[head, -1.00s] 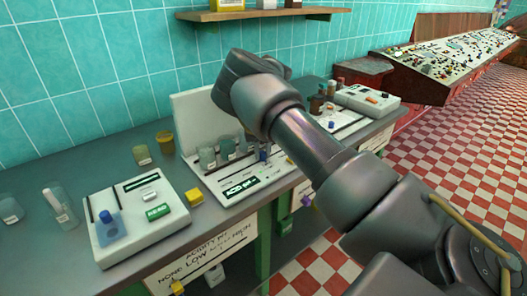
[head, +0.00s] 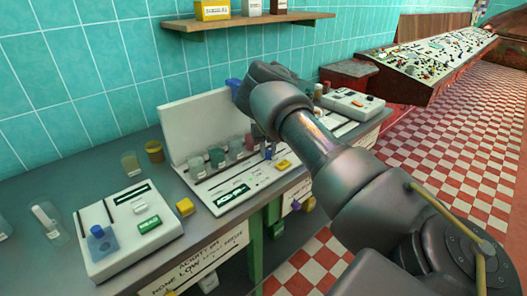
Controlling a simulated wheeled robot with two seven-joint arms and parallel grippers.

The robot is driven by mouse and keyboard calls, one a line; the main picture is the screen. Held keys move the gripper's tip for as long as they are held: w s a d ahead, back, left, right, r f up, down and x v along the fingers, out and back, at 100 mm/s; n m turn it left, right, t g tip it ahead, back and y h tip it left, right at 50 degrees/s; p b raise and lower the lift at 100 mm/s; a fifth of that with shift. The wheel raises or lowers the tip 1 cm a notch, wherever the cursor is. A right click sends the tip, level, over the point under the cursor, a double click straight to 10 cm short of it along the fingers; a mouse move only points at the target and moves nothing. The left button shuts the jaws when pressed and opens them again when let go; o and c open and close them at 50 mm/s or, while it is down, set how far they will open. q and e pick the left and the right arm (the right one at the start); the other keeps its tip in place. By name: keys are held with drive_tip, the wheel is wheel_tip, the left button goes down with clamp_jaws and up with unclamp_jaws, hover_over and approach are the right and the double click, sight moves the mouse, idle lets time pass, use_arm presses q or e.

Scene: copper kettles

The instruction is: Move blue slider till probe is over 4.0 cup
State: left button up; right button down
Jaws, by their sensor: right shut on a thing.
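My right gripper (head: 246,92) is at the upper right of the white back panel (head: 190,125), mostly hidden by my own wrist. A blue part (head: 233,85), which looks like the blue slider, shows at its left side by the panel's top edge; the gripper is shut on it. Below stands a row of small cups, among them a grey one (head: 197,167), a green one (head: 217,156) and a reddish one (head: 249,142). A small dark blue piece (head: 268,152) stands right of them. The probe and the cup labels cannot be made out. My left gripper is out of view.
A white device (head: 125,235) with a blue knob stands at the left of the grey bench. A yellow block (head: 185,207) lies beside it. Another white device (head: 352,103) is at the right end. A wooden shelf (head: 250,22) hangs above.

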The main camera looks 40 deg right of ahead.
drive_tip(key=c, duration=1.6)
unclamp_jaws()
drive_tip(key=o, duration=0.4)
drive_tip(key=shift+r, duration=0.25)
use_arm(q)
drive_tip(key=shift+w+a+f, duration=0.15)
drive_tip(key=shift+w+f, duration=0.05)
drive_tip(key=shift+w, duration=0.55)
use_arm(e)
wheel_tip(320, 180, up, 10)
drive_tip(key=shift+r, duration=0.2)
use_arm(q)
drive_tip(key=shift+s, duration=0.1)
